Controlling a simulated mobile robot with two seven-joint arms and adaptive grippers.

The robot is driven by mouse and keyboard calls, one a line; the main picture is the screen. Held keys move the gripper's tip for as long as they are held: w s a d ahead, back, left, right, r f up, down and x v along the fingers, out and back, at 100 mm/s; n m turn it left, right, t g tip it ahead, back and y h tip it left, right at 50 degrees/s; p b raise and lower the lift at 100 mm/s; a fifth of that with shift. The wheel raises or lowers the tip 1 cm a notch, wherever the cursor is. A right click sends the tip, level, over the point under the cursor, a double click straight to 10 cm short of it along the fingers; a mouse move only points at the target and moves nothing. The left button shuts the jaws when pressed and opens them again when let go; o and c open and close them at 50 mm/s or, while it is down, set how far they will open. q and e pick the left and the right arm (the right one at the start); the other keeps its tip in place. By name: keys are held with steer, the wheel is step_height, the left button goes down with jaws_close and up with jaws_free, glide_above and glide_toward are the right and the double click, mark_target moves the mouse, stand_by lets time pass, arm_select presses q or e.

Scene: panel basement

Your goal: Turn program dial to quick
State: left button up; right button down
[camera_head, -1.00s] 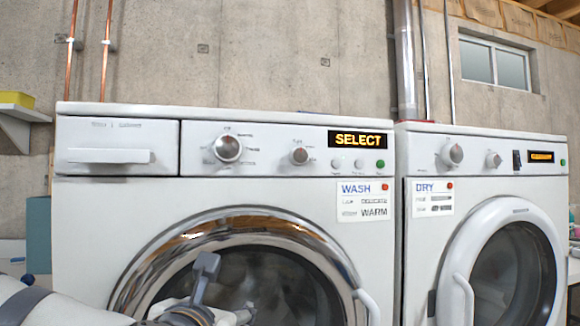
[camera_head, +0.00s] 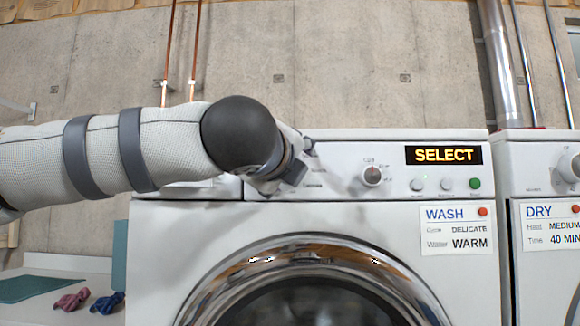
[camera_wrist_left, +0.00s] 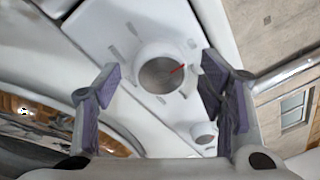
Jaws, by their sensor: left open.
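The washer's large program dial (camera_wrist_left: 160,73) is a round white knob with a grey face and a red pointer line, seen in the left wrist view. Its surrounding labels are too blurred to read. My left gripper (camera_wrist_left: 158,80) is open, its purple-grey pads on either side of the dial; I cannot tell whether they touch it. In the head view my left gripper (camera_head: 292,172) is at the washer panel, and my arm hides the large dial. The smaller washer dial (camera_head: 372,175) is to its right. The washer display (camera_head: 443,155) reads SELECT. My right gripper is not in view.
Several round buttons (camera_head: 446,184) sit below the display. The WASH card (camera_head: 455,230) shows DELICATE and WARM. The dryer (camera_head: 540,172) stands at the right. Pink and blue cloths (camera_head: 72,300) lie at lower left. The smaller dial also shows in the wrist view (camera_wrist_left: 204,133).

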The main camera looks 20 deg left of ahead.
arm_select(q)
steer(key=shift+w, duration=0.15)
steer(key=c, duration=1.2)
steer(key=shift+o, duration=0.2)
